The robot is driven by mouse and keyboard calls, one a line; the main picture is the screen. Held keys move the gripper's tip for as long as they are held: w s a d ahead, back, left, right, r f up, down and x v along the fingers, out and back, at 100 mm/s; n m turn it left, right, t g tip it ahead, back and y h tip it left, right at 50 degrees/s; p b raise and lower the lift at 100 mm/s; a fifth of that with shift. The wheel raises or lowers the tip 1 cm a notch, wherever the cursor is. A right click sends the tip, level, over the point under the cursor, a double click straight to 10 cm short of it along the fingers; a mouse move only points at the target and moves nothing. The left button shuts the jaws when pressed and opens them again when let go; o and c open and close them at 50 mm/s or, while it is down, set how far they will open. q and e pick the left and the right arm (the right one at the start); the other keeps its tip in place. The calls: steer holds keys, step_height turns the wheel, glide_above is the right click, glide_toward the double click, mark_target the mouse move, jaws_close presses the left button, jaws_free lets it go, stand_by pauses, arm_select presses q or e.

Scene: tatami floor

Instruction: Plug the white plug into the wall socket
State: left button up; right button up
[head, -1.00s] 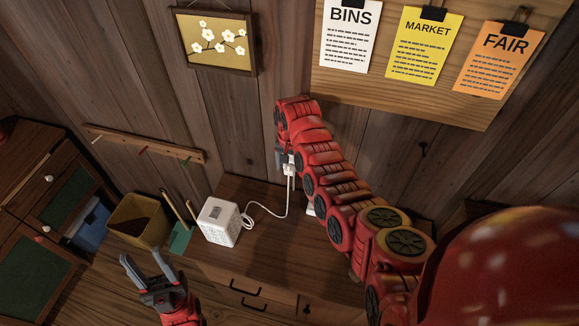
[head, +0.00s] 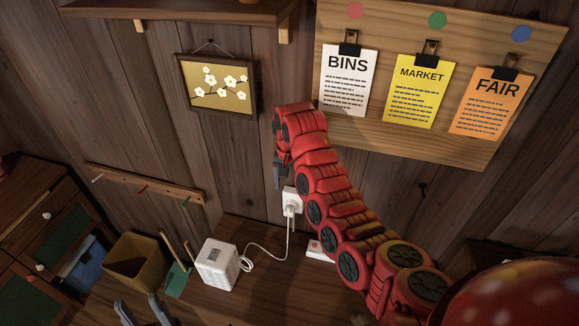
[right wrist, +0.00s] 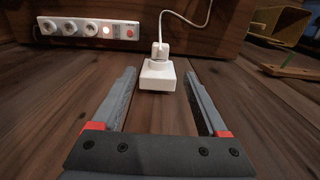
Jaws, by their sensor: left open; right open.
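The white plug (head: 291,208) sits in the white wall socket (head: 289,193), its cord hanging down. In the right wrist view, the plug (right wrist: 160,50) stands against the socket's face (right wrist: 157,76) with no clear gap; whether it is fully seated is hard to tell. My right gripper (head: 278,184) is open and empty, just above and left of the socket. In the right wrist view, its fingers (right wrist: 160,92) spread to either side of the socket, apart from the plug. My left gripper (head: 143,310) is open and empty at the bottom edge, partly cut off.
The cord runs to a white box-shaped device (head: 218,265) on the cabinet top (head: 262,290). A power strip (right wrist: 90,29) with a lit red light lies by the wall. A yellow bin (head: 135,262) stands at left. A framed picture (head: 217,85) and noticeboard (head: 400,130) hang above.

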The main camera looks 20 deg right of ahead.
step_height(320, 180, up, 6)
steer(key=shift+b, duration=0.3)
stand_by(0.5)
